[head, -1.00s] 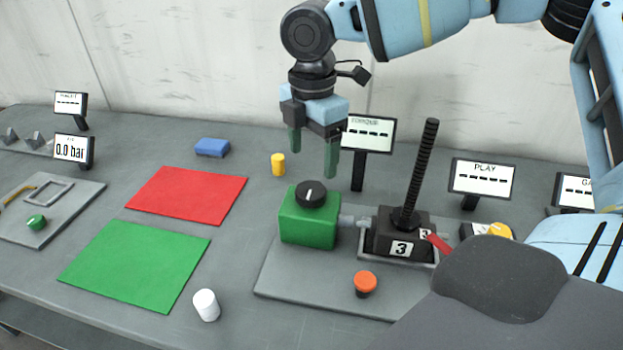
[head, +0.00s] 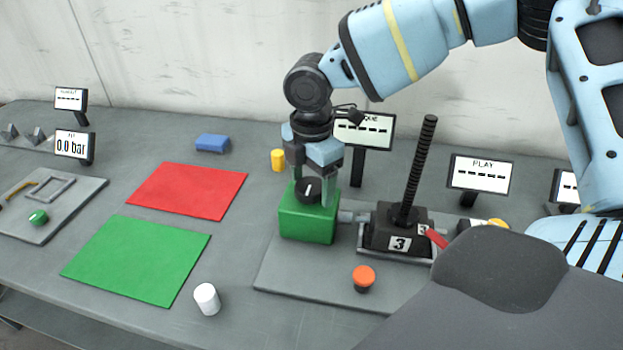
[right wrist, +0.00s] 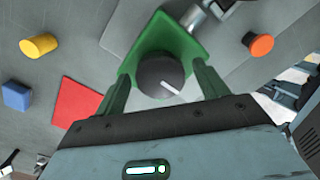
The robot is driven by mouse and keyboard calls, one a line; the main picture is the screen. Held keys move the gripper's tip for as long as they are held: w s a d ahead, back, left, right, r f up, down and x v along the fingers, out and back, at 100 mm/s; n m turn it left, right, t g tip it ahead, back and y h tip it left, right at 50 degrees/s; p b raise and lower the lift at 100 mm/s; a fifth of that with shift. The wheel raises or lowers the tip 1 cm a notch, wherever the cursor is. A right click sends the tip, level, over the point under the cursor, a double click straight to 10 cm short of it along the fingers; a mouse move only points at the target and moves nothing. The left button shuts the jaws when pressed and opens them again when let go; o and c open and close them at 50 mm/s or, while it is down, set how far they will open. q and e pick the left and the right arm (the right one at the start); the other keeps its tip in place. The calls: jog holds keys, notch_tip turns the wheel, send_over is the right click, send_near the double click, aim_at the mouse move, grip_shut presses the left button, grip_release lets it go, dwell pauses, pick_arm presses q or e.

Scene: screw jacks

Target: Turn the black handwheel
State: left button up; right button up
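The black handwheel (head: 308,191) is a round knob with a white mark, on top of a green box (head: 306,224). In the right wrist view the handwheel (right wrist: 160,76) lies between the two fingers, its white mark pointing to the lower right. My right gripper (head: 312,192) points down over the green box, with one finger on either side of the handwheel. In the right wrist view gaps show between the fingers (right wrist: 164,92) and the handwheel, so the gripper is open. My left gripper is not in view.
A screw jack (head: 398,232) with a tall threaded spindle stands right of the green box, joined by a shaft. An orange button (head: 363,278) sits in front. A display (head: 366,128) stands close behind my gripper. Red (head: 188,190) and green mats lie to the left.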

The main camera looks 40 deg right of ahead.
jog(key=c, duration=0.9)
jog(key=shift+f+m+b, duration=0.1)
jog(key=shift+m+b, duration=0.35)
jog(key=shift+m, duration=1.35)
jog(key=m+b, duration=0.1)
jog(key=m, duration=0.2)
jog(key=shift+m, duration=0.3)
jog(key=m, duration=0.6)
jog(key=shift+s+a+b, duration=0.1)
jog(key=shift+b, duration=0.3)
jog(key=m, duration=0.8)
jog(key=shift+a, duration=0.1)
jog(key=m, duration=0.4)
jog(key=shift+m+b, duration=0.35)
jog(key=shift+m, duration=0.05)
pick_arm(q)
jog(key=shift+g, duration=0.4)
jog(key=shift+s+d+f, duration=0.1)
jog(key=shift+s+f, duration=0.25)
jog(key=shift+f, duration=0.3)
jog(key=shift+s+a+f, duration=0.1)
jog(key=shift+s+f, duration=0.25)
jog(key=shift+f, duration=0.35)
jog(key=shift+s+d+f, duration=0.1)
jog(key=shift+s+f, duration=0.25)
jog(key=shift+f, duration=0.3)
pick_arm(e)
jog(key=shift+a+m, duration=0.1)
jog(key=shift+m, duration=1.8)
